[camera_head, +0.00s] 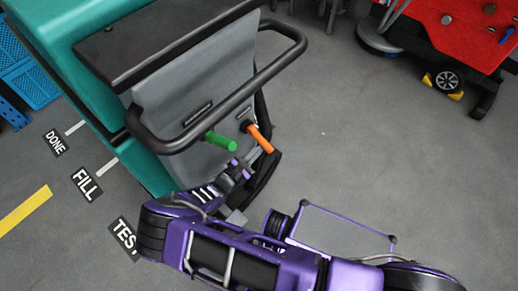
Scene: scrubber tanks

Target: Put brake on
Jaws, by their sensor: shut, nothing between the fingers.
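A teal scrubber machine (177,45) stands at the upper left, with a grey rear panel (190,85) and a black handle bar looping out from it. A green-tipped lever (220,141) and an orange-tipped lever (261,138) stick out of the lower part of the panel. I cannot tell from markings which one is the brake. My purple gripper (240,167) is shut and empty. It is just below the two levers, close to the panel; I cannot tell if it touches anything. The lower edge of the machine is partly hidden behind my arm.
Floor labels DONE (55,143), FILL (87,184) and a partly hidden TEST-like one (124,236) lie left of the machine. Blue crates (30,82) stand at the far left. Grey floor between the machines is clear.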

